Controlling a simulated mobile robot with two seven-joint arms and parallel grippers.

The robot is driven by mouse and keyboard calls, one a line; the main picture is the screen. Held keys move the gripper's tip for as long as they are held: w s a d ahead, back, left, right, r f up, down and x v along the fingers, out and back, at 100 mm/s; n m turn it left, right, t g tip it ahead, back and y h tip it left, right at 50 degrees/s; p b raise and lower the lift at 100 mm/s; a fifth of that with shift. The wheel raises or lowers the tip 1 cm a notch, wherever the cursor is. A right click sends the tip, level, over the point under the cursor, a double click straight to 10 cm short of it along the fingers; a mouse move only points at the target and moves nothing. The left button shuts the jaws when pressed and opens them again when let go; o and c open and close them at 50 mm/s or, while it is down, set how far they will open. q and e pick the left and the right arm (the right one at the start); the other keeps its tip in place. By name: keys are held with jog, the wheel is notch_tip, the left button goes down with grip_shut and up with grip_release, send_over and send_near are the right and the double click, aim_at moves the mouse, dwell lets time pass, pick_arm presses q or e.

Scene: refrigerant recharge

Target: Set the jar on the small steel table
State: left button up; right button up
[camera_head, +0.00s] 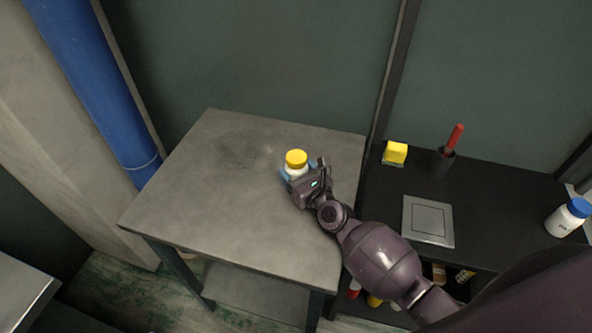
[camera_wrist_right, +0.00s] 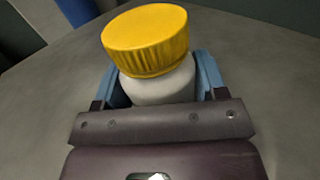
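The jar (camera_head: 296,160) is white with a ribbed yellow lid, and it is over the right-middle part of the small steel table (camera_head: 215,200). In the right wrist view the jar (camera_wrist_right: 150,55) fills the space between the two blue fingers and leans slightly to the left in the picture. My right gripper (camera_head: 297,176) is shut on the jar's white body, below the lid. The jar's base is hidden by the gripper, so I cannot tell whether it touches the tabletop. My left gripper is not in view.
A black bench (camera_head: 480,190) stands right of the table. On it are a yellow block (camera_head: 395,153), a red-handled tool in a dark holder (camera_head: 445,158), a grey square plate (camera_head: 428,221) and a blue-capped white bottle (camera_head: 567,217). A blue pipe (camera_head: 95,80) rises at left. The tabletop's left side is clear.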

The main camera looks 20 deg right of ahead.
jog(key=o, duration=0.4)
jog(key=shift+r, duration=0.25)
jog(key=v, duration=1.2)
jog(key=shift+b, duration=0.35)
jog(key=shift+s+d+f, duration=0.1)
